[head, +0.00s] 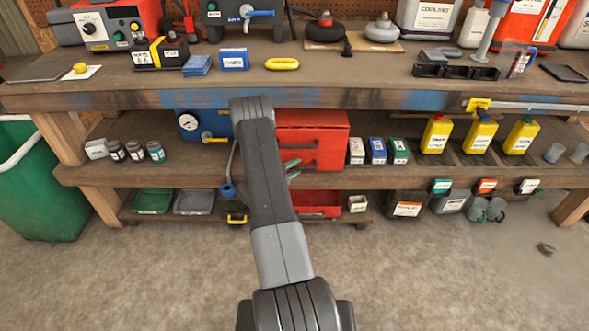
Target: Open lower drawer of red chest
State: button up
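The red chest (325,132) stands on the middle shelf under the workbench, just right of my raised arm. Its left part is hidden by the arm. A dark horizontal handle line shows across its front, and I see no drawer clearly pulled out. The lower part of its front is partly covered. My gripper (292,171) is mostly hidden behind my arm. Two greenish tips, which look like its fingertips, show apart in front of the chest's lower left front, with nothing visible between them. I cannot tell whether they touch the chest.
A blue unit with a gauge (190,122) is left of the chest; small boxes (377,151) and yellow bottles (436,135) stand to its right. A red tray (318,203) sits on the bottom shelf. The workbench edge (350,98) overhangs. The floor in front is mostly clear.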

jog(key=shift+w+d, duration=0.15)
jog(key=shift+c, duration=0.2)
grip_shut()
jog(key=s, duration=2.1)
jog(key=shift+o, duration=0.2)
grip_release()
